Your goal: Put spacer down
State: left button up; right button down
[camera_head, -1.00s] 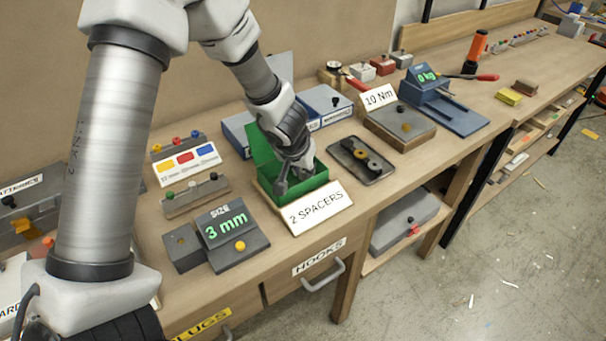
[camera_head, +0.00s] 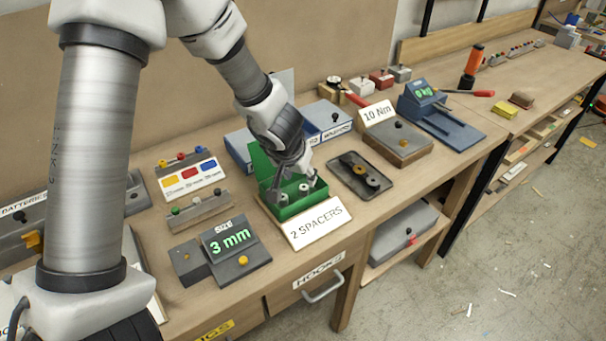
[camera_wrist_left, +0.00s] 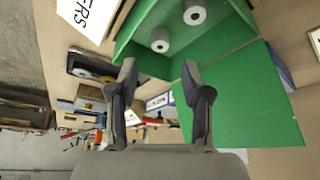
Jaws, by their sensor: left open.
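The green box (camera_head: 290,208) stands on the bench with its lid raised, behind a white "2 SPACERS" card (camera_head: 316,222). It also shows in the wrist view (camera_wrist_left: 225,35). Two grey round spacers with dark centre holes lie inside, one nearer my fingers (camera_wrist_left: 159,41) and one further along (camera_wrist_left: 194,13). My left gripper (camera_wrist_left: 158,67) is open and empty, its fingertips spread apart at the box. The nearer spacer shows beyond the gap between the fingertips, clear of both. In the head view my left gripper (camera_head: 293,186) partly hides the box inside. My right gripper is out of view.
A dark tray (camera_head: 345,160) with a gold and a grey round piece lies right of the box. The "3 mm" size display (camera_head: 235,250) stands left of it. Blue bins (camera_head: 325,118) stand behind. The "10 Nm" block (camera_head: 400,148) is further right.

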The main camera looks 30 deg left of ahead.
pick_arm(q)
jog(key=p+v, duration=0.2)
jog(key=v, duration=0.4)
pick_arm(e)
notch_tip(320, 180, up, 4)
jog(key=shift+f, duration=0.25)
